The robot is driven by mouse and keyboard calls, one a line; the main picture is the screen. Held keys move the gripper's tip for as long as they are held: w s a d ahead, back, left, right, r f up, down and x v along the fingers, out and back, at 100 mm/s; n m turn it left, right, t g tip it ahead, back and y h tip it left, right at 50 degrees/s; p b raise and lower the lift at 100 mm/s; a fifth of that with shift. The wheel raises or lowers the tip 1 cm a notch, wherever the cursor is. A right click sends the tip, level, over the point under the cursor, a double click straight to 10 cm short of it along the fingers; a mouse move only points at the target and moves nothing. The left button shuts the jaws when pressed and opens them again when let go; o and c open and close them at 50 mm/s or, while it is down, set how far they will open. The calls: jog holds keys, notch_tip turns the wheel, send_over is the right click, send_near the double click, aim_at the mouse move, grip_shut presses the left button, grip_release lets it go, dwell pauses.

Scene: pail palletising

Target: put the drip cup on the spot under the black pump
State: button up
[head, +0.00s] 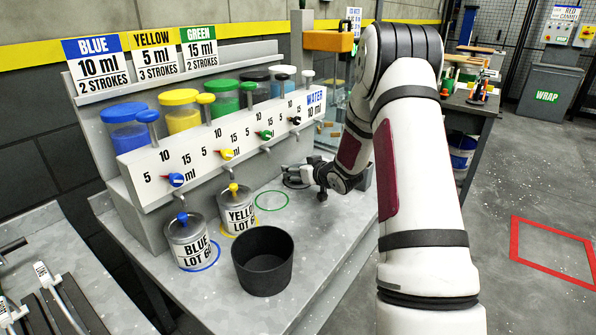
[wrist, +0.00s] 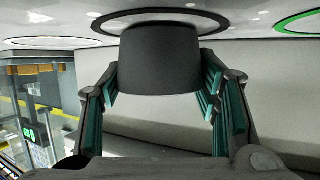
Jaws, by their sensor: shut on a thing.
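The drip cup (wrist: 159,62) is a small dark cup, seen upside down in the wrist view between the two fingers of my gripper (wrist: 160,95). Its base appears to rest on the bench inside a black ring (wrist: 219,22), the spot under the black pump (head: 295,120). In the head view my gripper (head: 306,177) is low over the bench at that spot, and the fingers and wrist hide most of the cup. My gripper is shut on the cup's sides.
An empty green ring (head: 272,201) lies to the left of my gripper. A blue-label can (head: 190,243) and a yellow-label can (head: 237,212) stand under their pumps. A larger black tub (head: 263,262) stands nearer on the bench (head: 325,240). The pump rack (head: 220,140) runs behind.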

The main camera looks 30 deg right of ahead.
jog(key=shift+f, duration=0.15)
jog(key=o, duration=1.1)
jog(key=shift+o, duration=0.2)
